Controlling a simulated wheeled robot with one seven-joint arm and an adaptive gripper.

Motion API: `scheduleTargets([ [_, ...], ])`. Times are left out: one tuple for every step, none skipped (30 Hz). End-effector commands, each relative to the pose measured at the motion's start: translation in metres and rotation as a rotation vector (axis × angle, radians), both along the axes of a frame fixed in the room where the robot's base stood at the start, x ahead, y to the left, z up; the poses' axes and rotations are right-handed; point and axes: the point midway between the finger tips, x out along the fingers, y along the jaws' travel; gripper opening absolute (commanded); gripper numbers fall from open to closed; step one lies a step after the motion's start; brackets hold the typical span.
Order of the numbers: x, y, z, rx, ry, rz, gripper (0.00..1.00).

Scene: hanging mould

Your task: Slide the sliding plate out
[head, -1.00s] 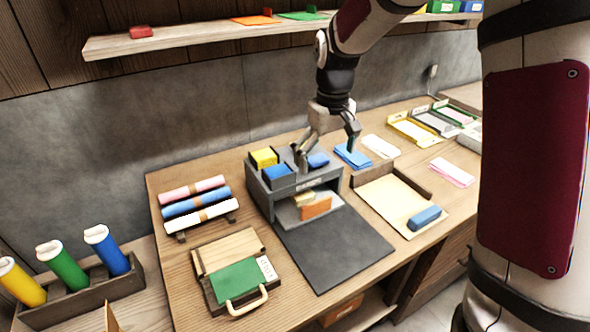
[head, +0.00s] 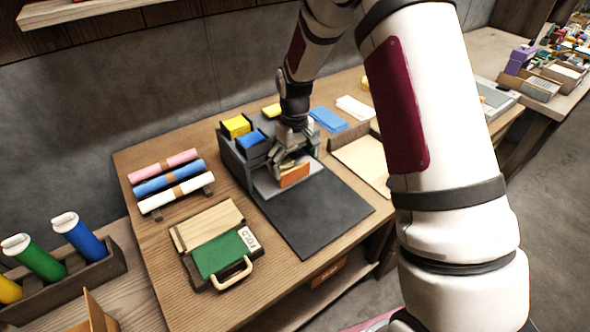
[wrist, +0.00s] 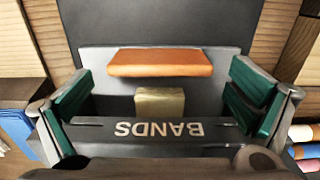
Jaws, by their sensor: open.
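A dark grey box (head: 232,160) stands on the bench, its front labelled BANDS in the wrist view (wrist: 160,130). A light grey plate (wrist: 98,62), which looks like the sliding plate, lies in its low opening and shows in the head view (head: 266,186). An orange block (wrist: 160,63) and a small tan block (wrist: 160,103) rest on it. My gripper (head: 289,157) is at the front of the box, above the plate. In the wrist view, its green-padded fingers (wrist: 158,98) are spread wide either side of the label and tan block, holding nothing. The plate's rear is hidden.
A dark mat (head: 315,217) lies clear in front of the box. A green-and-wood case (head: 222,254) with a handle and a rack of rolls (head: 170,184) are to the left. A pale board (head: 362,160) is to the right.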

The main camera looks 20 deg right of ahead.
Motion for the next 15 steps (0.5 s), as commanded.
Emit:
scheduleTargets([
  [-0.001, 0.0, -0.008, 0.0, 0.003, 0.0, 1.0],
  [-0.001, 0.0, -0.012, 0.0, 0.003, 0.0, 1.0],
  [-0.001, 0.0, -0.017, 0.0, 0.002, 0.0, 1.0],
  [-0.001, 0.0, -0.02, -0.001, 0.002, 0.0, 1.0],
  [0.0, 0.0, -0.023, 0.0, 0.001, 0.0, 1.0],
  [0.0, 0.0, -0.025, 0.0, 0.001, 0.0, 1.0],
  [0.0, 0.0, -0.027, 0.0, 0.001, 0.0, 1.0],
  [0.0, 0.0, -0.028, 0.0, 0.001, 0.0, 1.0],
  [0.0, 0.0, -0.03, 0.0, 0.0, 0.0, 1.0],
  [0.0, 0.0, -0.031, 0.0, 0.0, 0.0, 1.0],
  [0.0, 0.0, -0.031, 0.0, 0.0, 0.0, 1.0],
  [0.0, 0.0, -0.032, 0.0, -0.001, 0.0, 1.0],
  [0.0, 0.0, -0.032, 0.0, -0.001, 0.0, 1.0],
  [0.0, 0.0, -0.032, 0.0, -0.001, 0.0, 1.0],
  [0.0, 0.0, -0.032, 0.0, -0.001, 0.0, 1.0],
])
